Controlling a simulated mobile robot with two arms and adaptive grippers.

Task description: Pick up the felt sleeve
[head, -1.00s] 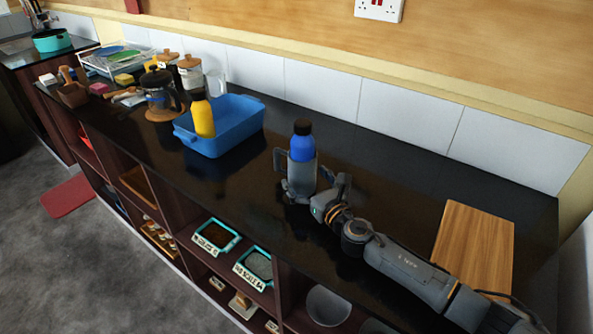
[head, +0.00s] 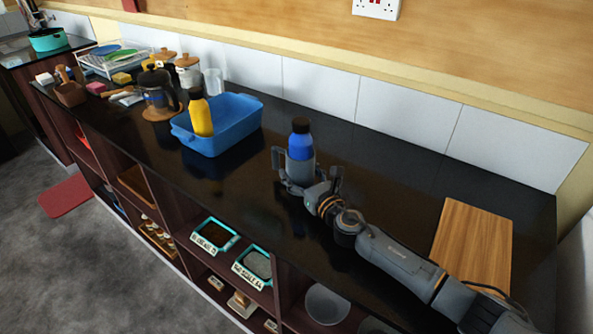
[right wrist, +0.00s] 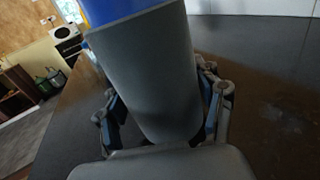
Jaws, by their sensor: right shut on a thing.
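The grey felt sleeve (head: 300,173) is wrapped around the lower part of a blue bottle (head: 301,147) with a black cap, which stands upright on the dark counter. My right gripper (head: 308,180) is at the sleeve, with one finger on each side. It is shut on the sleeve, with the bottle inside it. In the right wrist view the sleeve (right wrist: 150,75) fills the middle between the fingers, and a blue strip of the bottle (right wrist: 112,8) shows above it. The bottom of the sleeve is hidden by the gripper. My left gripper is not in view.
A blue tub (head: 240,125) with a yellow bottle (head: 200,117) at its near side stands to the left. A wooden board (head: 474,245) lies at the right. A French press (head: 157,95) and other kitchen things stand farther left. Counter between tub and board is mostly clear.

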